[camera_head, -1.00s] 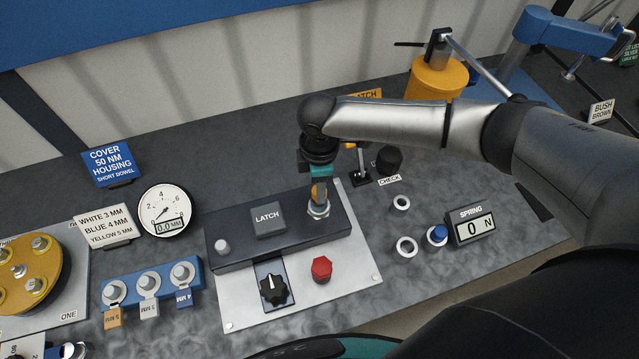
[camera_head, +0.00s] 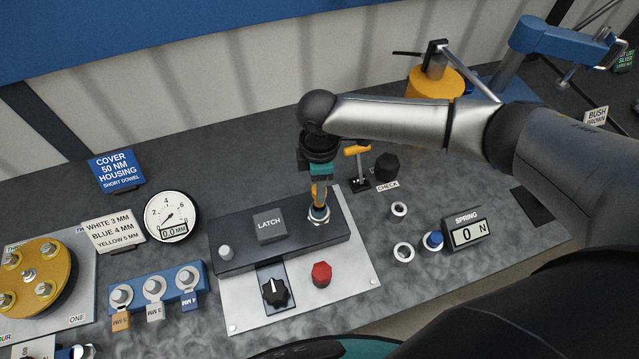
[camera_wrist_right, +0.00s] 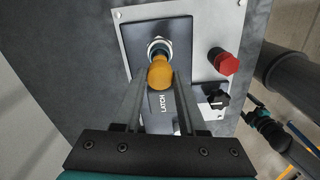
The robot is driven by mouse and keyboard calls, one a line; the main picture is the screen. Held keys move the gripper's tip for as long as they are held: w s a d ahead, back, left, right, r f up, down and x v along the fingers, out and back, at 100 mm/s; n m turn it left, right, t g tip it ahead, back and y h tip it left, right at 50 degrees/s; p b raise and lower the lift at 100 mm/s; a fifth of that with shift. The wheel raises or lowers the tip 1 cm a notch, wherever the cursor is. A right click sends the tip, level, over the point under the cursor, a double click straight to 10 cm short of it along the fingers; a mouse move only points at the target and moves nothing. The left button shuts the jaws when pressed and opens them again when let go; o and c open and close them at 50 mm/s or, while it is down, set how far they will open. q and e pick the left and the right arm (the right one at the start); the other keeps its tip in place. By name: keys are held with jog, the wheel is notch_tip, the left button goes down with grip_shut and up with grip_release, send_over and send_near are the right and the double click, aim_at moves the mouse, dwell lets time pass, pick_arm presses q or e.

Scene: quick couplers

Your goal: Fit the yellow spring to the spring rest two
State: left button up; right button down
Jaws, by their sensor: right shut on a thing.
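My right gripper (camera_head: 318,192) points down at the right end of the dark block marked LATCH. It is shut on a rounded yellow-orange piece (camera_wrist_right: 160,73), and no coils can be made out on it. The piece is over a metal ring (camera_wrist_right: 159,48) on the block, which also shows in the head view (camera_head: 319,216). Whether they touch cannot be told. I see no marking that singles out spring rest two.
The LATCH block (camera_head: 295,240) stands on a pale plate with a black knob (camera_head: 274,291) and a red knob (camera_head: 321,274). Two pale rings (camera_head: 403,252) and a SPRING readout (camera_head: 467,230) showing 0 N lie right. A dial gauge (camera_head: 171,217) stands left.

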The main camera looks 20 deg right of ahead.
jog(key=shift+r, duration=0.25)
jog(key=shift+r, duration=1.95)
jog(key=s+d+f+m+b, duration=0.4)
jog(key=m+b, duration=1.2)
jog(key=b, duration=0.8)
jog(key=shift+s+d+f, duration=0.15)
jog(key=shift+s+f, duration=0.5)
jog(key=shift+s, duration=0.15)
